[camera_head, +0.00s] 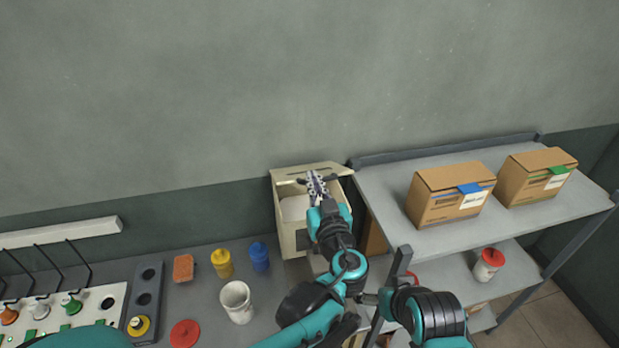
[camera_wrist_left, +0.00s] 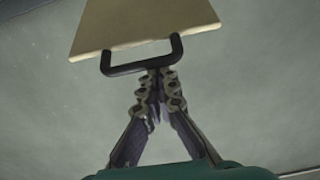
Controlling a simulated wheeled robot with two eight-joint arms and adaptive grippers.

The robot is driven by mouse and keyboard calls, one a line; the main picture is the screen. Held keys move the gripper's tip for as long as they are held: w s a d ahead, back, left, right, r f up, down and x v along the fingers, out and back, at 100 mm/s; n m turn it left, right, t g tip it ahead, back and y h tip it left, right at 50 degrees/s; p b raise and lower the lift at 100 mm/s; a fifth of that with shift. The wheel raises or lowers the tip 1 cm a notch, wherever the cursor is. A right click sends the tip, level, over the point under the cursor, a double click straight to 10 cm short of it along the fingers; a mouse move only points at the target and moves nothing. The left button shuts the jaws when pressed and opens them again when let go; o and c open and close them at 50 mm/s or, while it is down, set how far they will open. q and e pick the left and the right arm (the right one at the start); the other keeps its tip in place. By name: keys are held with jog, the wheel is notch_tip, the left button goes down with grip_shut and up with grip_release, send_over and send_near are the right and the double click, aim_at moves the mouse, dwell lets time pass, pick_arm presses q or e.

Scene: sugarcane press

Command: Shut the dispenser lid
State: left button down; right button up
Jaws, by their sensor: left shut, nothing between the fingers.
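The dispenser is a cream box (camera_head: 291,240) against the back wall, with its opening showing. Its lid (camera_head: 290,173) is raised at the back of the box. In the left wrist view the lid (camera_wrist_left: 140,22) is a cream panel with a black handle (camera_wrist_left: 122,70) at its near edge. My left gripper (camera_head: 316,181) is over the box, its fingertips at the handle. In the wrist view the left fingertips (camera_wrist_left: 158,78) are together, just below the handle bar; I cannot tell whether they touch it. My right arm is at the lower right; its fingers are not clear.
A grey shelf (camera_head: 390,189) with two cardboard boxes (camera_head: 448,205) (camera_head: 528,188) stands right of the dispenser. Left of it are a blue jar (camera_head: 259,257), a yellow jar (camera_head: 221,264), a white cup (camera_head: 237,305) and a red sponge (camera_head: 183,268).

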pick_arm(q)
jog(key=s+f+t+b, duration=0.1)
jog(key=s+f+b, duration=0.1)
jog(key=f+b, duration=0.5)
jog(key=s+f+t+b, duration=0.2)
jog(key=f+b, duration=0.5)
jog(key=b, duration=0.1)
jog(key=shift+s+d+f+y, duration=0.3)
jog(key=shift+d+f, duration=0.05)
jog(key=shift+d, duration=0.05)
